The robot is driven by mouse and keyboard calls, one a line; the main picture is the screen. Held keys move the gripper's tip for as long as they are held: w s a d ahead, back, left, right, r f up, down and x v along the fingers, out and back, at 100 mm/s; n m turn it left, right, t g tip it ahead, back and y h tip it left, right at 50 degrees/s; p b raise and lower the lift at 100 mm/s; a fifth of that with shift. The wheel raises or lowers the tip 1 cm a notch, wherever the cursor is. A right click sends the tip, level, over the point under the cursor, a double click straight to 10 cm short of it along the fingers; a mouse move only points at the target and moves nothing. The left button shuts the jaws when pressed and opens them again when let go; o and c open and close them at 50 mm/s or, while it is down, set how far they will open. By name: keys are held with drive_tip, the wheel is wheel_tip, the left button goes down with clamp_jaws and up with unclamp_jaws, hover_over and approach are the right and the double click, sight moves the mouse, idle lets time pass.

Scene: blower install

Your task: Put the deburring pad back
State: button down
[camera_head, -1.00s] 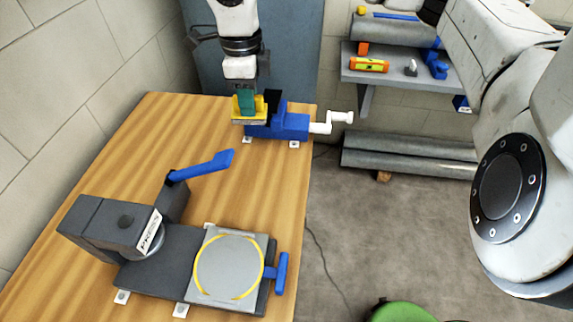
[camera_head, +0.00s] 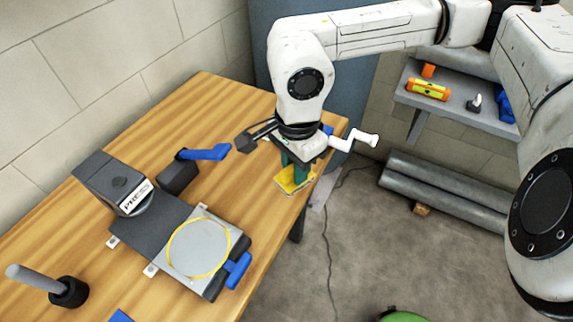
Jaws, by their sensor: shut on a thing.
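The deburring pad (camera_head: 291,181) appears as a yellow block with a green upper part, near the right edge of the wooden table. My gripper (camera_head: 297,160) points down and is shut on its green upper part. The pad is at or just above the tabletop; I cannot tell whether it touches. My wrist hides most of the blue vise behind it, with only a bit of blue and its white crank (camera_head: 355,141) showing.
A grey press (camera_head: 120,180) with a blue lever and a round yellow-ringed plate (camera_head: 200,247) stands on the wooden table (camera_head: 70,222). A grey rod in a black holder (camera_head: 68,291) is at front left. A shelf (camera_head: 450,105) is at the right.

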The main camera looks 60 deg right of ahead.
drive_tip(key=w+d+f, duration=0.1)
drive_tip(key=f, duration=0.1)
drive_tip(key=w+d+f+p, duration=0.1)
drive_tip(key=w+d+f, duration=0.1)
drive_tip(key=w+d+f+p, duration=0.1)
drive_tip(key=shift+w+d+f, duration=0.35)
drive_tip(key=shift+f, duration=0.05)
drive_tip(key=shift+w+d+f, duration=0.35)
drive_tip(key=shift+d+f, duration=0.05)
drive_tip(key=shift+f, duration=0.3)
drive_tip(key=shift+f+p, duration=0.3)
drive_tip(key=shift+f, duration=1.25)
drive_tip(key=shift+f, duration=0.15)
drive_tip(key=c, duration=1)
unclamp_jaws()
drive_tip(key=shift+o, duration=0.2)
wheel_tip(320, 180, up, 12)
drive_tip(key=b, duration=0.2)
drive_tip(key=shift+r, duration=0.2)
